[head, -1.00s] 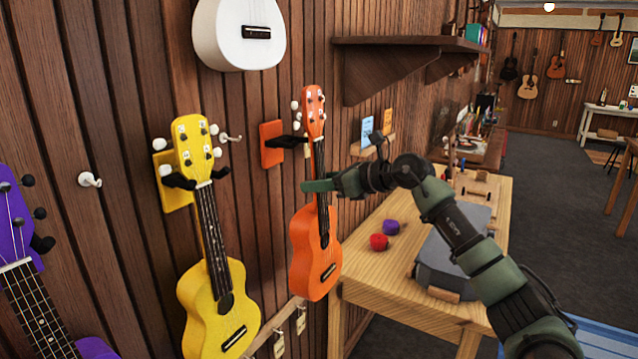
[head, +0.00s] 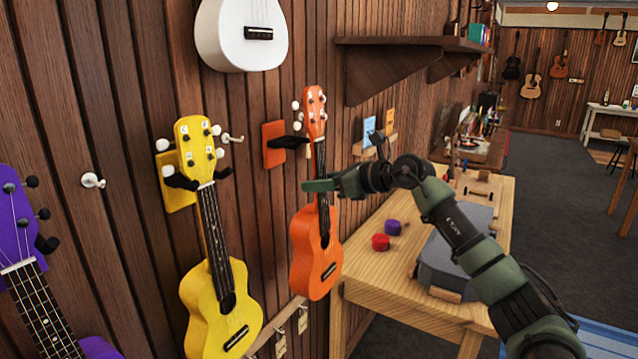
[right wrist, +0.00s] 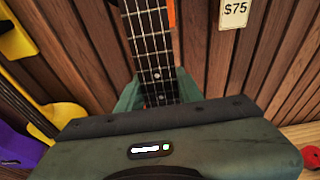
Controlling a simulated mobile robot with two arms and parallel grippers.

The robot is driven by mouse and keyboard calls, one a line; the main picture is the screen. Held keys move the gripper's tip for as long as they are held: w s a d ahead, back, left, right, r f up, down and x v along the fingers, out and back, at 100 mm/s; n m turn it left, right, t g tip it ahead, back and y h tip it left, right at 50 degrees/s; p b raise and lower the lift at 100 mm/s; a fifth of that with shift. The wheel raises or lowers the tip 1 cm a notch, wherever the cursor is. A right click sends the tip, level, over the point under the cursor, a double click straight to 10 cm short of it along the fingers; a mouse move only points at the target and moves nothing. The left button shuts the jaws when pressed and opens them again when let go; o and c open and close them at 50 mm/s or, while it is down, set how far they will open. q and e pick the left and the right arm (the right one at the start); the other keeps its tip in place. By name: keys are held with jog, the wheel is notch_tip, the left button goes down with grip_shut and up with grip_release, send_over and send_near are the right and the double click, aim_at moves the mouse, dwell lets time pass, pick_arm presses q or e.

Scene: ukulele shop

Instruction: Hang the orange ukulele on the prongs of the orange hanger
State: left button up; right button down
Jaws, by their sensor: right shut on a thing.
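The orange ukulele (head: 316,262) is upright in front of the wall in the head view. My right gripper (head: 321,186) is shut on its neck, which also shows between the fingers in the right wrist view (right wrist: 152,50). The orange hanger (head: 273,145) is a plate on the wall with dark prongs (head: 290,142) pointing right. The ukulele's headstock (head: 315,112) is beside and to the right of the prongs. The head view does not show the neck between them, and the far prong is partly hidden. My left gripper is not in view.
A yellow ukulele (head: 222,298) hangs on the yellow hanger (head: 177,198) to the left. A purple ukulele (head: 35,300) is at far left and a white one (head: 240,35) above. A wooden workbench (head: 385,295) with a grey case (head: 455,250) stands at right, below a wall shelf (head: 410,44).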

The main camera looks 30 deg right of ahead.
jog(key=shift+r, duration=0.15)
jog(key=shift+w+a+r+p, duration=0.1)
jog(key=shift+w+a+p, duration=0.05)
jog(key=shift+w+p, duration=0.25)
jog(key=shift+w+a+p, duration=0.3)
jog(key=shift+w+p, duration=0.35)
jog(key=shift+w, duration=0.1)
jog(key=w, duration=0.1)
jog(key=w+a+p, duration=0.1)
jog(key=shift+w+a+p, duration=0.15)
jog(key=shift+w+p, duration=0.15)
jog(key=shift+w, duration=0.05)
notch_tip(320, 180, down, 2)
jog(key=shift+f+b, duration=0.25)
jog(key=shift+b, duration=0.55)
jog(key=shift+w+r, duration=0.1)
jog(key=shift+w, duration=0.05)
